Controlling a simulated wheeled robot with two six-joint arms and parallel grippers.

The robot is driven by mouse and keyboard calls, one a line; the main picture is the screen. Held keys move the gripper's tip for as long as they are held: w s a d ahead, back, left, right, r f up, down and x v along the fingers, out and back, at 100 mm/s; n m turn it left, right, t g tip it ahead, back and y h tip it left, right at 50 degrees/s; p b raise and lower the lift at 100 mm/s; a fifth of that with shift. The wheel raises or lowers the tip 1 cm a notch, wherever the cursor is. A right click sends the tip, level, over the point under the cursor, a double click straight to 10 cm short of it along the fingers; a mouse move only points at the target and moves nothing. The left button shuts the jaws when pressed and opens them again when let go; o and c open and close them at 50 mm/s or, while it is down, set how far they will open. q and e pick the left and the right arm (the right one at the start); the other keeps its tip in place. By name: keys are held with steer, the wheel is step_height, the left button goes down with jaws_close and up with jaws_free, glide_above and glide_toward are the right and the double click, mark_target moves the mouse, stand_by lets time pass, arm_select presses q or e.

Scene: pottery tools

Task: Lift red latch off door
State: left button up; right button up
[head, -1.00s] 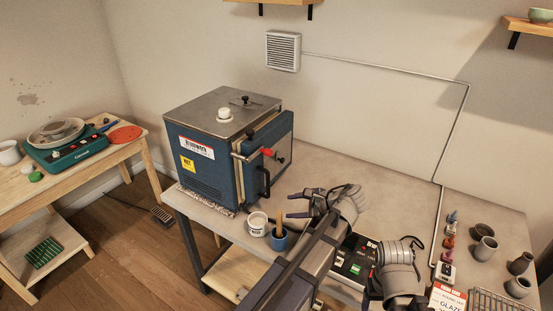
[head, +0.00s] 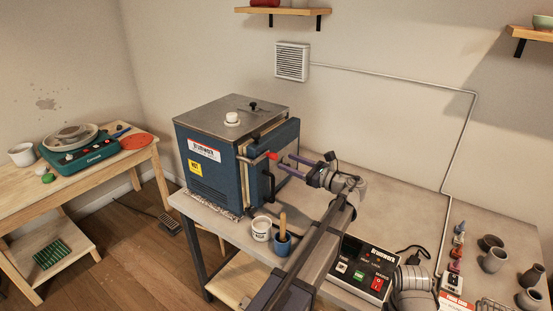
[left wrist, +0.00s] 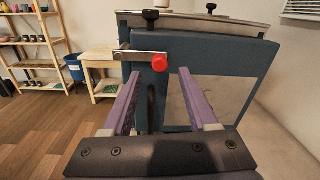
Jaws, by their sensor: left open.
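The red latch (head: 272,155) is a red knob at the end of a metal bar on the front edge of the blue kiln's door (head: 283,150). In the left wrist view the red latch (left wrist: 159,63) sits ahead of and between the two purple fingers, at the end of the bar, with the blue door (left wrist: 215,60) behind it. My left gripper (head: 284,162) is open and empty, its fingers pointing at the latch from the right, apparently just short of it.
A white tub (head: 261,229) and a blue cup with a wooden tool (head: 282,243) stand on the table before the kiln. A control box (head: 364,270) sits right of my left arm. Small pots (head: 494,259) stand far right. The back tabletop is clear.

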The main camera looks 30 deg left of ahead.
mark_target(277, 157)
arm_select(q)
steer(key=shift+w+a, duration=0.2)
steer(key=shift+a, duration=1.4)
steer(key=shift+w+a, duration=0.2)
steer(key=shift+a, duration=1.35)
steer(key=shift+c, duration=0.2)
jaws_close()
